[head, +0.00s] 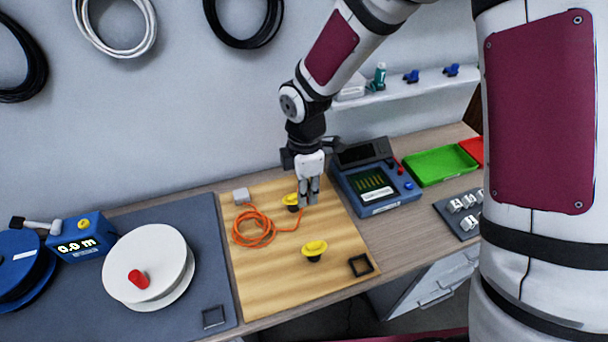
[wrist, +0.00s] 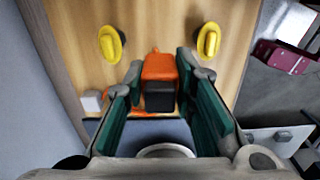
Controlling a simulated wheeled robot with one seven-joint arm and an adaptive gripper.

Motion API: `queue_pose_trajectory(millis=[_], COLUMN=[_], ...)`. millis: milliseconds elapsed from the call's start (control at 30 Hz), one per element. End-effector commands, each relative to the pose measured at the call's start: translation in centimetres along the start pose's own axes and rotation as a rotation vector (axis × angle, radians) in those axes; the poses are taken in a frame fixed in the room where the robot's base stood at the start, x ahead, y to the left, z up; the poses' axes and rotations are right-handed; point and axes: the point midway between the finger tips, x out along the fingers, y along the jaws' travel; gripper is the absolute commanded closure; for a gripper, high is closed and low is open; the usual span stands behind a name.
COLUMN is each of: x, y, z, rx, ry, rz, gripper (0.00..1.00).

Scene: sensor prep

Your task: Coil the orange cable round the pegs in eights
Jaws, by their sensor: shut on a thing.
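The orange cable (head: 255,228) lies in loose loops on the left part of the wooden board (head: 275,285). One strand runs right from the loops toward my gripper (head: 308,200). My gripper points down over the board and is shut on the cable's end; in the wrist view an orange piece with a black end (wrist: 160,78) sits between the fingers. Two yellow-topped pegs stand on the board: the far peg (head: 291,200) is close beside my gripper's left side, and the near peg (head: 314,249) is clear of it. No cable is seen round the near peg.
A small white block (head: 240,195) sits at the board's back left. A blue tester (head: 376,187) stands to the right, with a green tray (head: 440,165) beyond. A white reel (head: 150,265) is on the grey mat at left.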

Motion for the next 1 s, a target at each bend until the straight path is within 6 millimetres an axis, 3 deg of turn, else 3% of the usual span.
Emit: queue_pose_trajectory(millis=[167,633,1000], x=[0.6,5.0,5.9], y=[-0.2,-0.1,-0.2], z=[-0.3,-0.3,-0.3], rx=[-0.042,-0.035,-0.034], ry=[0.0,-0.001,0.0], rz=[0.0,0.0,0.001], gripper=[1.0,1.0,1.0])
